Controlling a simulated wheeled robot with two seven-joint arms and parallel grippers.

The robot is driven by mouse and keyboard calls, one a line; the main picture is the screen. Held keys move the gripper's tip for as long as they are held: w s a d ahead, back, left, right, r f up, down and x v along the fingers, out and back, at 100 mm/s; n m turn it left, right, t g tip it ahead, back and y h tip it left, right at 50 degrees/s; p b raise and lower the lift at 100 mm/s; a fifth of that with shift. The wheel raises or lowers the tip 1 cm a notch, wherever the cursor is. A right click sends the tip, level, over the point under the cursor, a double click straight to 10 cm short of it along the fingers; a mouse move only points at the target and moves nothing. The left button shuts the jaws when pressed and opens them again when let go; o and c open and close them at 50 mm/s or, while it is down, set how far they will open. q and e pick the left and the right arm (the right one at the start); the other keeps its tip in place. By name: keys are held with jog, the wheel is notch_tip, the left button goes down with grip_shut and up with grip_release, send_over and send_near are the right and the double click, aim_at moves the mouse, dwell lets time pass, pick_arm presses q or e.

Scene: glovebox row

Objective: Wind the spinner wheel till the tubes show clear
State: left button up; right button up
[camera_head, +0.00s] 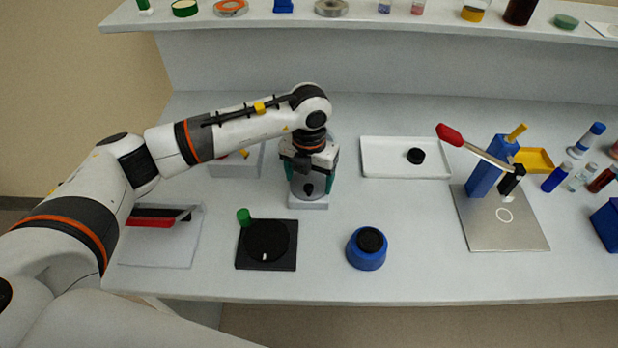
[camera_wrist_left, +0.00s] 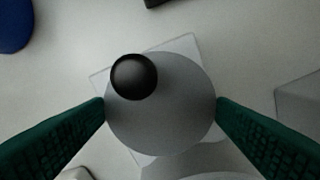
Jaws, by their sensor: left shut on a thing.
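A round grey drum with a flat top (camera_wrist_left: 180,115), which looks like the spinner wheel, stands on a white base (camera_head: 308,203). A black ball knob (camera_wrist_left: 134,77) sits off-centre on its top; it also shows in the head view (camera_head: 308,189). My left gripper (camera_head: 309,165) points down over the drum, its green fingers shut on the drum's two sides. The fingers and wrist hide much of the drum in the head view. No tubes can be made out in the drum. My right gripper is not in view.
A black plate with a dial and green knob (camera_head: 266,252) and a blue pot (camera_head: 366,254) stand in front. A white tray (camera_head: 385,170) lies behind right. A metal plate with a red-handled lever (camera_head: 490,230) and several vials (camera_head: 556,177) are at right. A shelf (camera_head: 400,22) runs behind.

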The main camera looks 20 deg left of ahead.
pick_arm(q)
jog(key=shift+w+r, duration=0.1)
dwell(0.3)
jog(key=o, duration=1)
notch_tip(320, 180, up, 12)
jog(key=shift+b, duration=1.15)
